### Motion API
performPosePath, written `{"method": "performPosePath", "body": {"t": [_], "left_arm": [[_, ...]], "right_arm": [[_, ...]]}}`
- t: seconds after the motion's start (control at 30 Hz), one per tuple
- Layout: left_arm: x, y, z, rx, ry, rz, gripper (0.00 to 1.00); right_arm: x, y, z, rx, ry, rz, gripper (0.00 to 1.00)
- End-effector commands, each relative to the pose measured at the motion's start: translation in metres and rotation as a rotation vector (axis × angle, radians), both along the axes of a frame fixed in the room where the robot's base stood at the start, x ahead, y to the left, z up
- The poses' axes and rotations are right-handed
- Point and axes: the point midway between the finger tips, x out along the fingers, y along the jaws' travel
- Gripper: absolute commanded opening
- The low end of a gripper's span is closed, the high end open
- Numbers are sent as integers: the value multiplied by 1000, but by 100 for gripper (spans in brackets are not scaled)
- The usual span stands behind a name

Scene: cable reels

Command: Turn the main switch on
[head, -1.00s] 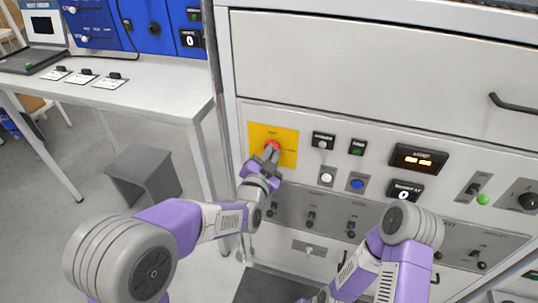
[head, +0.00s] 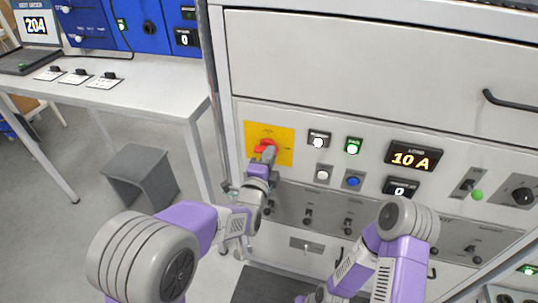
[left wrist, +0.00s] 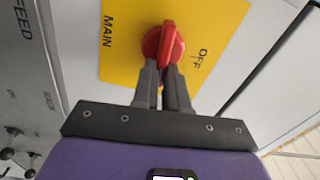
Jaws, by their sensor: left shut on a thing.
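The main switch is a red rotary knob (head: 265,146) on a yellow plate (head: 284,150), at the left of the grey control panel. In the left wrist view the red knob (left wrist: 163,44) shows close up, with MAIN and OFF printed on the plate (left wrist: 118,50). My left gripper (head: 267,155) is shut on the red knob; its fingers (left wrist: 161,78) lie on either side of the knob's grip bar. The lit display (head: 415,158) reads 10 A. My right arm shows at the lower right, but its gripper cannot be made out.
Lit white and green lamps (head: 353,146) sit right of the yellow plate, with white and blue buttons (head: 353,181) below. A row of toggle switches (head: 308,214) runs underneath. A white table (head: 150,95) and a grey stool (head: 140,175) stand to the left.

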Motion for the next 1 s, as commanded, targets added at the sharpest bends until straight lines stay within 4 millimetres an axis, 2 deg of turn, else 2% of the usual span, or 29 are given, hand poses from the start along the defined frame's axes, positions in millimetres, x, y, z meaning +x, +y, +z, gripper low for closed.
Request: {"method": "performPosePath", "body": {"t": [0.3, 0.8, 0.83, 1.0], "left_arm": [[0, -1, -2, 103, -35, -1, 0], [0, 0, -2, 120, -40, -1, 0], [0, 0, -2, 120, -40, -1, 14], [0, 0, -2, 120, -40, 0, 38]], "right_arm": [[0, 0, 2, 0, 0, 0, 38], [0, 0, 2, 0, 0, 0, 38], [0, 0, 2, 0, 0, 0, 38], [0, 0, 2, 0, 0, 0, 38]]}}
